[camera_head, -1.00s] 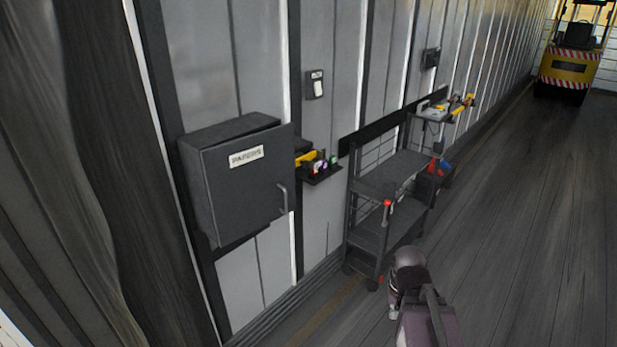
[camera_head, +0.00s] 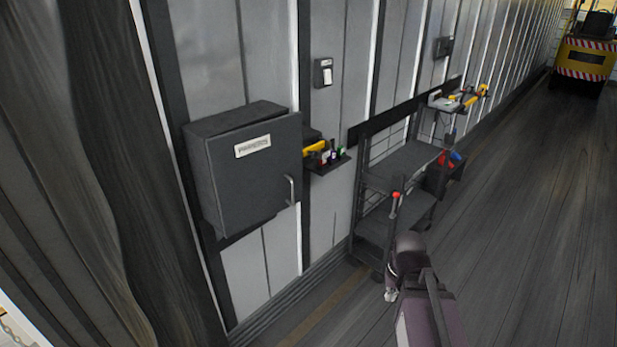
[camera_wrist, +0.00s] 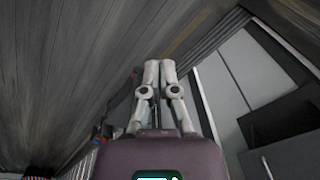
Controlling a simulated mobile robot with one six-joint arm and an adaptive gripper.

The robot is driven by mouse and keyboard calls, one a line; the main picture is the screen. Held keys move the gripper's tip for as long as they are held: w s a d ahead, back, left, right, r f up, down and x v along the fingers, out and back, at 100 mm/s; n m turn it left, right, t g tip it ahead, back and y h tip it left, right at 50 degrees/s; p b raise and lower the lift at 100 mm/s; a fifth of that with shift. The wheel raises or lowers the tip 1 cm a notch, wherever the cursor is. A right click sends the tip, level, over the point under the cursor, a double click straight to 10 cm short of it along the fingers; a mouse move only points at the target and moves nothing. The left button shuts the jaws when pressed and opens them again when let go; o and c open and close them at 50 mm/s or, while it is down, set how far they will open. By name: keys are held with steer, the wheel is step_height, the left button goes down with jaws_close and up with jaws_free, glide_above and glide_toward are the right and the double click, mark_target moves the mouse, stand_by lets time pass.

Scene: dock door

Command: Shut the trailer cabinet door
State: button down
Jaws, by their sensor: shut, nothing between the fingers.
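The grey wall cabinet (camera_head: 240,118) hangs at the left of the head view. Its door (camera_head: 250,185) bears a white label and has a bar handle (camera_head: 291,190) at its right edge. The door looks slightly ajar, its right edge standing a little out from the box. In the wrist view the cabinet (camera_wrist: 282,118) is at the lower right, with part of the door (camera_wrist: 295,158) and the handle (camera_wrist: 267,168). My gripper (camera_wrist: 160,66) is shut and empty, its fingertips together, apart from the door. In the head view my arm is low, right of the cabinet.
A dark shelf cart (camera_head: 400,165) stands along the wall right of the cabinet. A small shelf (camera_head: 328,165) with small items is beside the door. A yellow forklift (camera_head: 585,60) is far back. The wooden floor (camera_head: 520,220) at right is clear.

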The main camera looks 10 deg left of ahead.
mark_target(302, 173)
steer(key=w+a+r+n+t+y+b, duration=0.1)
steer(key=w+a+n+t+y+b, duration=0.45)
steer(key=w+a, duration=0.85)
steer(key=w+a+r+n+t+y+b, duration=0.1)
steer(key=w+r+t+y, duration=0.2)
steer(key=w, duration=0.5)
steer(key=w+a+r+n+t+y+b, duration=0.1)
steer(key=w+r+n+t+y+b, duration=0.1)
steer(key=w+r, duration=0.3)
steer(key=shift+w+a+r+t+y, duration=0.35)
steer(key=shift+w+t+y, duration=0.5)
steer(key=shift+w, duration=0.95)
steer(key=shift+f, duration=0.1)
steer(key=x, duration=1.4)
